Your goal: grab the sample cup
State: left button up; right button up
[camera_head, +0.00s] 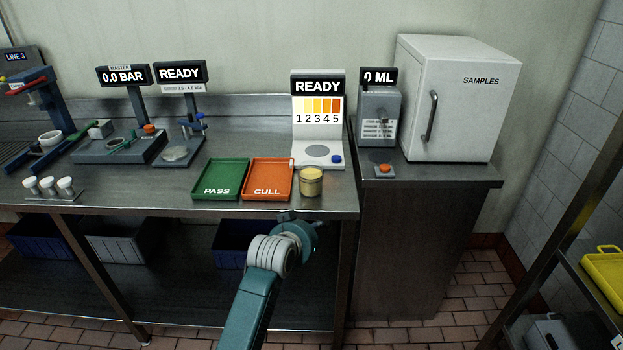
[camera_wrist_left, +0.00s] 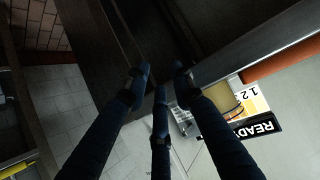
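The sample cup (camera_head: 311,183) is a small round yellow-amber cup with a pale lid. It stands upright near the front edge of the steel bench, right of the orange CULL tray (camera_head: 268,178). A yellow part of the cup (camera_wrist_left: 222,97) shows in the left wrist view, partly behind a finger. My left gripper (camera_head: 291,216) is at the bench's front edge, in front of and slightly left of the cup, apart from it. In the left wrist view, its dark fingers (camera_wrist_left: 160,82) are spread with nothing between them. My right gripper is not in view.
The green PASS tray (camera_head: 221,178) is left of the orange one. The READY colour-scale unit (camera_head: 318,130) stands behind the cup. To the right are a 0 ML dispenser (camera_head: 378,115) and a white SAMPLES cabinet (camera_head: 459,98). Blue bins (camera_head: 232,243) sit on the lower shelf.

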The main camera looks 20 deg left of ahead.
pick_arm(q)
jog(key=t, duration=0.2)
send_near(311, 180)
jog(key=d+r, duration=0.1)
jog(key=d, duration=0.2)
jog(key=shift+n, duration=0.3)
jog(key=x, duration=0.3)
jog(key=r+p+x, duration=0.1)
jog(key=x, duration=0.3)
jog(key=a+p+x, duration=0.1)
jog(key=x, duration=0.2)
jog(key=shift+w+r, duration=0.25)
jog(key=shift+w, duration=0.35)
grip_shut()
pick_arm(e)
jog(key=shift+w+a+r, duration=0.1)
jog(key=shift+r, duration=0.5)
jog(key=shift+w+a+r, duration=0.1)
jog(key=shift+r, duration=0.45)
pick_arm(q)
jog(key=shift+r, duration=0.1)
